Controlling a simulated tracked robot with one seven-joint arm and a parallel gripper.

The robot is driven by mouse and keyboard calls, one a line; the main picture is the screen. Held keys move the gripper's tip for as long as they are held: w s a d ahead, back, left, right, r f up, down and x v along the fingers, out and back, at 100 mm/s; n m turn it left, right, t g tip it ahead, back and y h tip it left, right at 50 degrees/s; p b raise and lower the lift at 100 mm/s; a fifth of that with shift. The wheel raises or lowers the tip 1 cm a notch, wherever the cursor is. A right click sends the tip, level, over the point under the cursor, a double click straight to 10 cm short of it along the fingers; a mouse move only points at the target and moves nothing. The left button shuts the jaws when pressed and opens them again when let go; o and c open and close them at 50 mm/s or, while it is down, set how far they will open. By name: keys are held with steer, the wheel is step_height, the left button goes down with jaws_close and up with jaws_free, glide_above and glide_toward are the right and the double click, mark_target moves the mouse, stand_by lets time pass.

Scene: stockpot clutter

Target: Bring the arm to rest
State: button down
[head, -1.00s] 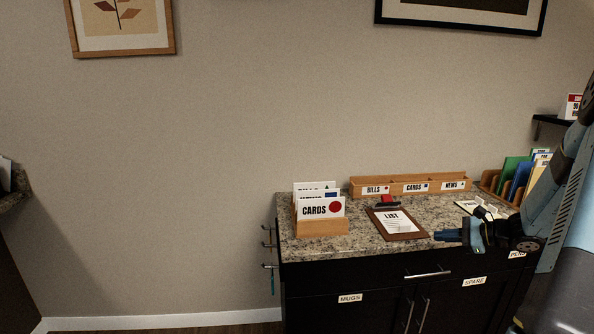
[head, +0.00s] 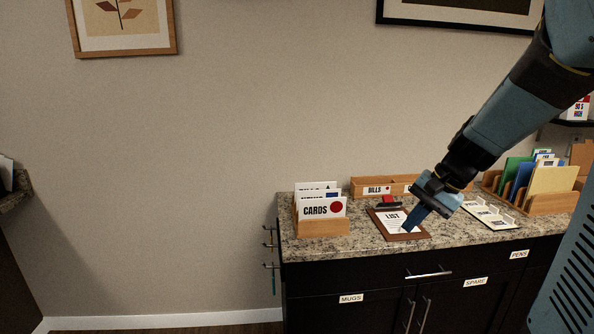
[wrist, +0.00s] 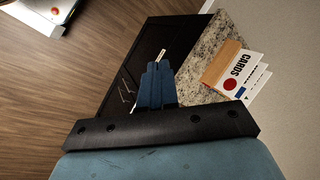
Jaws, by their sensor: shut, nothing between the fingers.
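My gripper (head: 413,220) is blue and shut, with nothing between its fingers. In the head view it points down and to the left in front of the LIST clipboard (head: 381,229), hiding part of its sheet. I cannot tell whether it touches the clipboard. In the wrist view the shut fingers (wrist: 156,84) show against the dark cabinet front and the counter edge. My arm reaches in from the upper right.
The granite counter (head: 310,246) carries a CARDS holder (head: 322,228), a divided wooden box labelled BILLS (head: 362,189), a labelled tray (head: 490,215) and a folder rack (head: 550,206). The cabinet (head: 380,280) has protruding handles.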

steer(key=s+a+r+n+t+h, duration=0.1)
steer(key=s+r+n+h, duration=0.1)
steer(key=s, duration=0.5)
steer(key=s+a+r+n+t+h, duration=0.1)
steer(key=s+r+n+t+h, duration=0.1)
steer(key=s+r+n, duration=0.3)
steer(key=s+h, duration=0.1)
steer(key=s, duration=0.2)
